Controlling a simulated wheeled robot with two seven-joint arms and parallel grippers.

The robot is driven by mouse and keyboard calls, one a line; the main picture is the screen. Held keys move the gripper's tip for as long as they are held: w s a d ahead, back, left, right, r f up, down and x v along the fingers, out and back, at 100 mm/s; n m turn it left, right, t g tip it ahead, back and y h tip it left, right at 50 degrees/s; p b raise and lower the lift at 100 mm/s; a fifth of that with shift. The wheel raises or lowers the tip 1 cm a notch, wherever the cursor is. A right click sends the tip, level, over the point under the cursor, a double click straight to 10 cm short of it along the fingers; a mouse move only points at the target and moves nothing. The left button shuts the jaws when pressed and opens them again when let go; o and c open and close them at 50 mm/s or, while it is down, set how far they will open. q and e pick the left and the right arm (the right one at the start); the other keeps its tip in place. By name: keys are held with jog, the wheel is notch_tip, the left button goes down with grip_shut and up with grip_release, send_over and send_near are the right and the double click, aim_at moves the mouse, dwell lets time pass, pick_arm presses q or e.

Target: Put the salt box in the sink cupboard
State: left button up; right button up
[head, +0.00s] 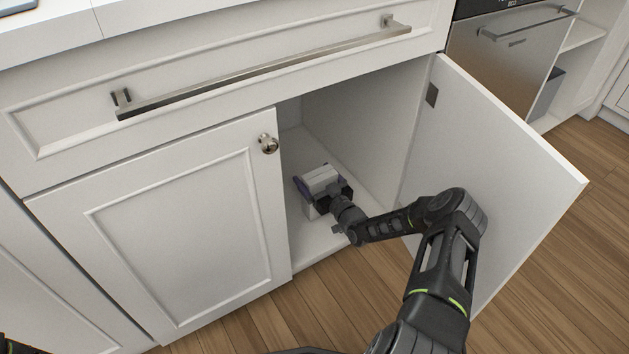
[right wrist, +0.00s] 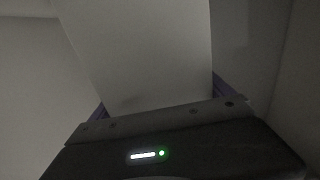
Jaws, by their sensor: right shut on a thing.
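The salt box, a white box (head: 320,178), is inside the open sink cupboard (head: 315,243), low over its floor. Whether it touches the floor cannot be told. My right gripper (head: 318,188) is shut on it, with purple-tinted fingers on both sides. In the right wrist view the pale box (right wrist: 140,50) fills the middle, between the purple finger edges (right wrist: 218,88). The box's lower part is partly hidden by the gripper. My left gripper is not in view.
The right cupboard door (head: 500,160) stands wide open beside my right arm. The left door (head: 180,225) is shut, with a round knob (head: 268,144). A drawer with a long bar handle (head: 260,72) is above. The cupboard floor in front of the box is clear.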

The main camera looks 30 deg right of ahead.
aim_at(324, 188)
jog(key=shift+f, duration=0.15)
jog(key=shift+f, duration=0.25)
jog(key=o, duration=1.3)
jog(key=shift+r, duration=0.1)
jog(key=shift+r, duration=0.2)
jog(key=shift+s+p, duration=0.35)
jog(key=shift+p, duration=0.05)
jog(key=s+p, duration=0.2)
jog(key=s, duration=0.4)
jog(key=shift+s+a, duration=0.1)
jog(key=shift+s, duration=0.3)
